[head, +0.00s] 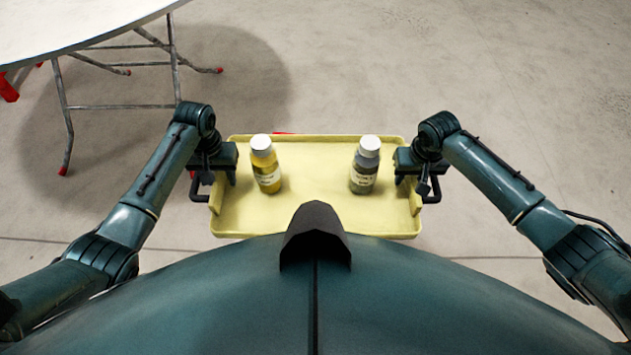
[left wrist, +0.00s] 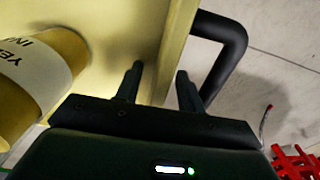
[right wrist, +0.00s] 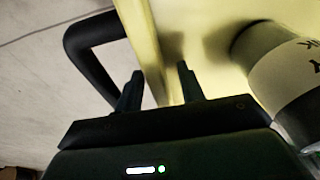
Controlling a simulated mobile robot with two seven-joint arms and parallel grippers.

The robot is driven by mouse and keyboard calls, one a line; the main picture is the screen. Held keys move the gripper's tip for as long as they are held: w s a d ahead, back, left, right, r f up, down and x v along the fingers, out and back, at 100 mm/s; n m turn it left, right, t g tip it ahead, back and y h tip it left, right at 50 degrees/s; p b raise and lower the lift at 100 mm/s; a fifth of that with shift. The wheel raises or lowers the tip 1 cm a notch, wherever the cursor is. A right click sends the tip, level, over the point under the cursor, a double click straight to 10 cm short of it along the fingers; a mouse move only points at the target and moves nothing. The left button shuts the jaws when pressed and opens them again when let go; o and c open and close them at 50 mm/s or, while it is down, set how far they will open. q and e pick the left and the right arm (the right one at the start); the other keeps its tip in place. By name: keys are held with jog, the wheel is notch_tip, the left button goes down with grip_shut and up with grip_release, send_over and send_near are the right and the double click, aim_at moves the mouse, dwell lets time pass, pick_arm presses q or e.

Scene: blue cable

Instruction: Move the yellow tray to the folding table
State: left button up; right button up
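The yellow tray (head: 305,215) is level in front of my body in the head view, with bare floor showing around it. A yellow-bodied bottle (head: 265,170) and a grey-bodied bottle (head: 364,170) stand upright on it, both with white caps. My left gripper (head: 222,172) is at the tray's left wall, with its fingers on either side of the wall in the left wrist view (left wrist: 158,88). My right gripper (head: 407,170) does the same at the right wall, also in the right wrist view (right wrist: 160,88). The folding table (head: 75,22) is at the upper left, partly cut off.
The folding table's thin metal legs (head: 173,60) have red feet and spread over the floor. A bit of something red (head: 284,133) peeks out behind the tray's far edge. What lies under the tray is hidden. The floor (head: 470,60) at the upper right is clear.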

pick_arm(q)
grip_shut()
pick_arm(e)
grip_shut()
pick_arm(q)
jog(key=shift+w+r, duration=0.1)
jog(key=shift+r, duration=0.15)
pick_arm(e)
jog(key=shift+w+r, duration=0.1)
jog(key=shift+r, duration=0.2)
